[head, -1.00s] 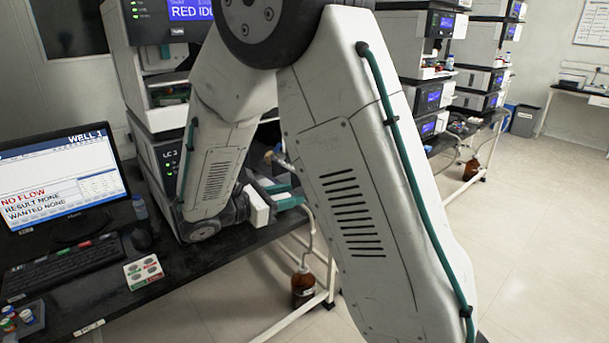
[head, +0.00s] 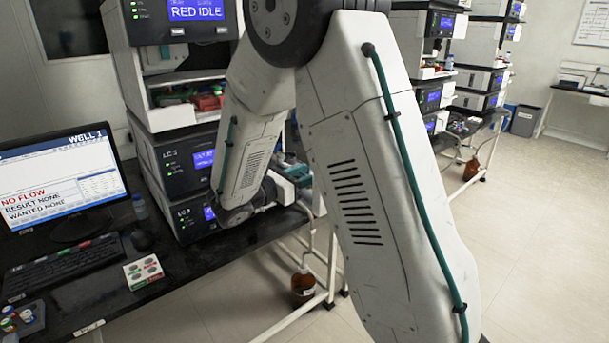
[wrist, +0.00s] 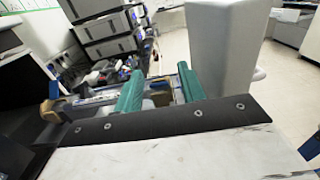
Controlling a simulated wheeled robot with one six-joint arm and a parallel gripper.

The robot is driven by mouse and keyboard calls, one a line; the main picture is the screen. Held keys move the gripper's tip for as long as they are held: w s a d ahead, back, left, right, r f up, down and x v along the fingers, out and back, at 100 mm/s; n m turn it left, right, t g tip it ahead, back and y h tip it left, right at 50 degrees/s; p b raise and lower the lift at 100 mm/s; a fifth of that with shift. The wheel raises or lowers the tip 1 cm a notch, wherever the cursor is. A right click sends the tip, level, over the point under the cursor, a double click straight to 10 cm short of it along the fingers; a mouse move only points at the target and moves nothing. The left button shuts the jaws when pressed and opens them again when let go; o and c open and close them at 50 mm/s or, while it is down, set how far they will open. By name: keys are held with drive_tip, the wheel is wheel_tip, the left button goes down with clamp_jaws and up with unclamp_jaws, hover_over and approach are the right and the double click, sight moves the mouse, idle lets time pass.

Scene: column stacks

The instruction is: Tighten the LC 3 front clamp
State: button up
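The stack of dark-fronted LC units (head: 180,160) stands left of my arm in the head view, with blue displays; the small labels are hard to read. I cannot make out the LC 3 front clamp; my arm covers part of the stack's right side. In the head view my gripper (head: 293,172) is mostly hidden behind my arm, right of the stack and near the bench edge. A brownish fitting with a blue part (wrist: 50,108) is left of the fingers.
A monitor (head: 60,185) reading NO FLOW, a keyboard (head: 62,268) and a button pad (head: 143,272) are on the black bench at left. More stacks (head: 425,95) stand behind. Floor at right is clear.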

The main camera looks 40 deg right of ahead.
clamp_jaws()
drive_tip(key=shift+d+r+y, duration=0.3)
drive_tip(key=shift+r+y, duration=0.05)
drive_tip(key=shift+y, duration=0.65)
drive_tip(key=y, duration=0.2)
drive_tip(key=shift+d+r+y, duration=0.1)
drive_tip(key=shift+d+y, duration=0.2)
drive_tip(key=shift+d, duration=0.05)
unclamp_jaws()
drive_tip(key=v, duration=0.7)
drive_tip(key=shift+a, duration=0.4)
